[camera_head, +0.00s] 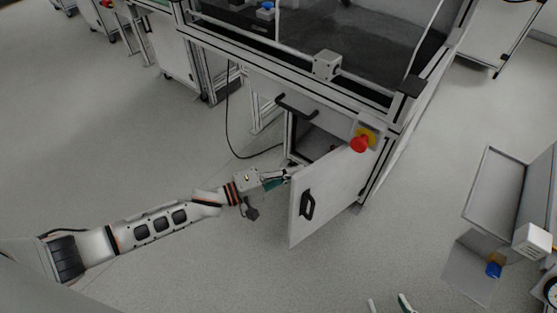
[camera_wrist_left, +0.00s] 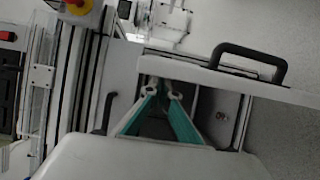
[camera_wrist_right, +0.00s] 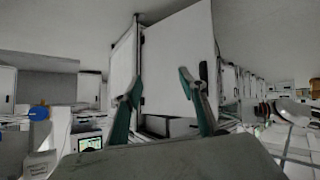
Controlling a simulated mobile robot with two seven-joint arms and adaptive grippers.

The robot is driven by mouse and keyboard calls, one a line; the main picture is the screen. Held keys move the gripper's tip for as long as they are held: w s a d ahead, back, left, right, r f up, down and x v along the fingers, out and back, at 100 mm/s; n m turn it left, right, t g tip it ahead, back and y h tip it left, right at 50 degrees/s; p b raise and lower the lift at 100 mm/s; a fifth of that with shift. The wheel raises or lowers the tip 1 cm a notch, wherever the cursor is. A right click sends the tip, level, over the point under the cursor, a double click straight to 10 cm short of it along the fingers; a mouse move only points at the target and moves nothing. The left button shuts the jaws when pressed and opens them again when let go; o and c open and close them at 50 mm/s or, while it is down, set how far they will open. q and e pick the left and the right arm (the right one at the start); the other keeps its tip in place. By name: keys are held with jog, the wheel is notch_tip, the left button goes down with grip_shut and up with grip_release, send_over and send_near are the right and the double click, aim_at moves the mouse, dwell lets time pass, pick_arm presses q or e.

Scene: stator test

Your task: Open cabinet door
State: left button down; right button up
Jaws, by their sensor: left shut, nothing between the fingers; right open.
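The cabinet door (camera_head: 328,195) is a white panel with a black handle (camera_head: 307,204). It stands ajar, swung out from the cabinet (camera_head: 297,135), and the inside shows behind it. My left gripper (camera_head: 291,172) is shut and empty, at the door's free edge on the side of the opening. In the left wrist view its fingers (camera_wrist_left: 162,90) lie beside the inner side of the door (camera_wrist_left: 215,78), with the handle (camera_wrist_left: 248,58) on the other side. Whether they touch the door is unclear. My right gripper (camera_head: 387,303) is open and empty, well away from the door.
A red emergency button (camera_head: 360,144) on a yellow plate sits above the door. A second black handle (camera_head: 296,104) is on the cabinet front. A black cable (camera_head: 232,140) hangs to the floor left of the cabinet. Floor in front of the door is clear.

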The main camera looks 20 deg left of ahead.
pick_arm(q)
jog(key=s+d+n+t+y+p, duration=0.1)
jog(key=s+d, duration=0.4)
jog(key=d, duration=0.4)
jog(key=s+d+n+t+y+p, duration=0.2)
jog(key=s+d, duration=0.3)
jog(key=d, duration=0.4)
pick_arm(e)
jog(key=shift+s+d+r, duration=0.2)
jog(key=shift+d+r, duration=0.05)
jog(key=shift+d, duration=0.25)
pick_arm(q)
jog(key=shift+w+a, duration=0.1)
jog(key=shift+a, duration=0.05)
pick_arm(e)
jog(key=shift+r, duration=0.1)
